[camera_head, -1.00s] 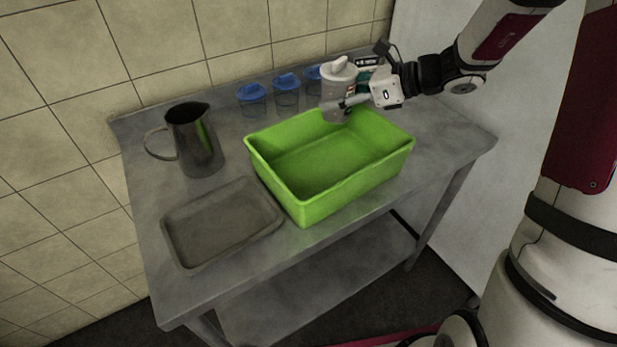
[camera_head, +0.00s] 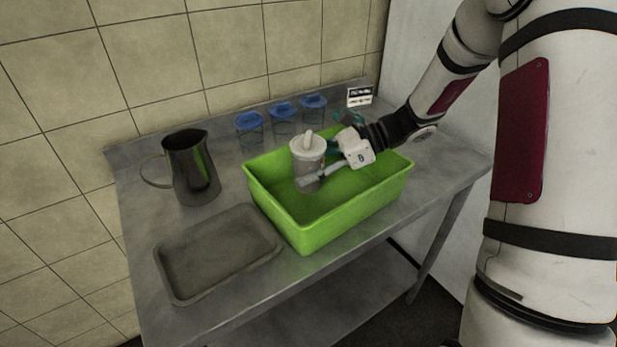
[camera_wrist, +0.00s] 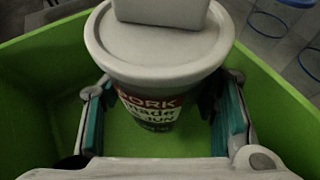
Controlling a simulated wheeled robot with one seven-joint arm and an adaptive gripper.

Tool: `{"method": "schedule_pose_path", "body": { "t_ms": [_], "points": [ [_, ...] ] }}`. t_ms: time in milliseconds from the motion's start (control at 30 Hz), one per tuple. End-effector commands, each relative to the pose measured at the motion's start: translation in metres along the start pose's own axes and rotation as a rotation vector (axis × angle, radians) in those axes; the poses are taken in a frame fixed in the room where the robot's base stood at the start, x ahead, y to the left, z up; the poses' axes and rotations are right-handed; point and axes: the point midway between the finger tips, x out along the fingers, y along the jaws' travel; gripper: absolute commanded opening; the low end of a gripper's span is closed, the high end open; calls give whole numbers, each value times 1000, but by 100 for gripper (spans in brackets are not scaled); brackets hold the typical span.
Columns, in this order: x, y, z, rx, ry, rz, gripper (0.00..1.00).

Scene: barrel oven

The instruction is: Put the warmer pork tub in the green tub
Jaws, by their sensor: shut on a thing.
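The pork tub (camera_head: 307,158) is a grey-white cylinder with a knobbed lid, upright in my gripper (camera_head: 316,178). In the wrist view the tub (camera_wrist: 155,60) shows a label reading "PORK", and it stands between the two teal-padded fingers of my gripper (camera_wrist: 165,118), which are shut on it. The green tub (camera_head: 345,217) is an open rectangular bin on the metal table. The pork tub is over the inside of the green tub, toward its back. Whether its base touches the floor of the green tub (camera_wrist: 50,120) cannot be told.
Several blue-lidded clear containers (camera_head: 284,122) stand behind the green tub. A metal jug (camera_head: 190,168) is at the left. An empty grey tray (camera_head: 218,253) lies at the front left. A small sign (camera_head: 360,96) stands at the back right of the table (camera_head: 450,170).

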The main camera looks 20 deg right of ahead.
Motion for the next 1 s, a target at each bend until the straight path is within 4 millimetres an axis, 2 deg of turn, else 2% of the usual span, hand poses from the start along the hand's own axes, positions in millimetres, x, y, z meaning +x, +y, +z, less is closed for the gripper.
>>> {"method": "schedule_pose_path", "body": {
  "t_ms": [200, 600, 633, 700, 1000],
  "points": [
    [12, 0, -25, 1, -1, 1, 6],
    [14, 0, -28, 0, -1, 0, 6],
    [14, 0, -29, 1, 0, 0, 61],
    [14, 0, -28, 1, 0, 0, 74],
    [14, 0, -28, 1, 0, 0, 74]
  ]
}}
